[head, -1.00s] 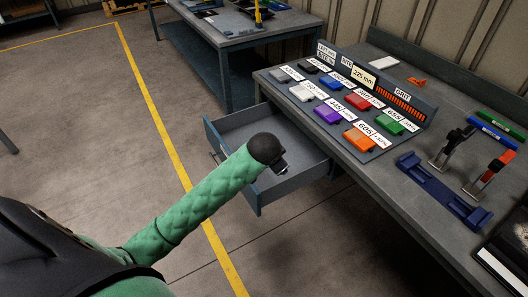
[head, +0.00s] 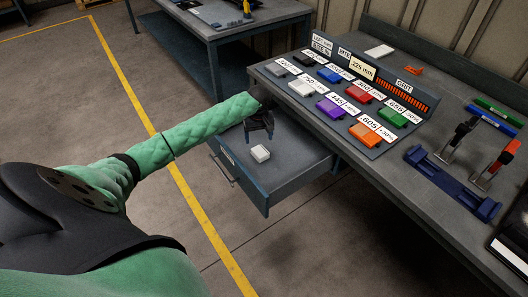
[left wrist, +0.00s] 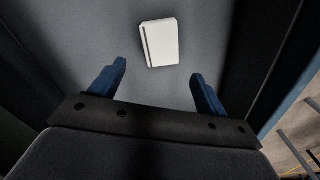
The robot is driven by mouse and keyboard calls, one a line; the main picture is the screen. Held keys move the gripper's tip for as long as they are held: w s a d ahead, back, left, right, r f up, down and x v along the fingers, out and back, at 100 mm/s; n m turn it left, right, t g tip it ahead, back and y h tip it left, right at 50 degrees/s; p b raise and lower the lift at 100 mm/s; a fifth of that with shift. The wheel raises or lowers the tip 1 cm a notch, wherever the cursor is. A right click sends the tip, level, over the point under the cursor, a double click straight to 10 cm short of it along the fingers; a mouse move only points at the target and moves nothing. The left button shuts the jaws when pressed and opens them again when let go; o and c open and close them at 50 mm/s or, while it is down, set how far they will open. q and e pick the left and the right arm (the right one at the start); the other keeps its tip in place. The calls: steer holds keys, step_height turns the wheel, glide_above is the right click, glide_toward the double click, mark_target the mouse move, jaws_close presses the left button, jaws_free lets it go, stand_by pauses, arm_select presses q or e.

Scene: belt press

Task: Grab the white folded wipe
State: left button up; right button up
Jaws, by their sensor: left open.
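The white folded wipe (head: 260,153) lies flat on the floor of the open drawer (head: 290,178), near its front. It also shows in the left wrist view (left wrist: 160,42), ahead of and between my fingertips. My left gripper (head: 260,136) is over the drawer, just behind and above the wipe in the head view, pointing down. Its two blue fingers (left wrist: 158,82) are apart with nothing between them, and they do not touch the wipe. My right gripper is not in view.
The drawer walls stand around the wipe, under the workbench (head: 385,165). On the bench are a rack of coloured blocks with labels (head: 345,105), a blue bracket (head: 452,185) and clamps (head: 458,135). A white pad (head: 379,51) lies at the back.

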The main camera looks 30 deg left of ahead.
mark_target(260, 151)
arm_select(q)
steer(key=shift+s+d+n, duration=0.15)
steer(key=shift+d+n, duration=0.05)
steer(key=shift+n, duration=0.7)
steer(key=shift+s+d+r+n, duration=0.1)
steer(key=shift+d+n, duration=0.1)
steer(key=shift+n, duration=1)
steer(key=shift+a+f, duration=0.1)
steer(key=shift+f, duration=1.2)
step_height(260, 151, down, 4)
steer(key=shift+s+f+p, duration=0.1)
steer(key=shift+f+p, duration=0.1)
steer(key=shift+p, duration=0.9)
steer(key=shift+f, duration=0.45)
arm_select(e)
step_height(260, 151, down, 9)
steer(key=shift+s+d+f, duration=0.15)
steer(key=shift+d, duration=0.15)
arm_select(q)
steer(key=c, duration=1)
steer(key=shift+c, duration=0.2)
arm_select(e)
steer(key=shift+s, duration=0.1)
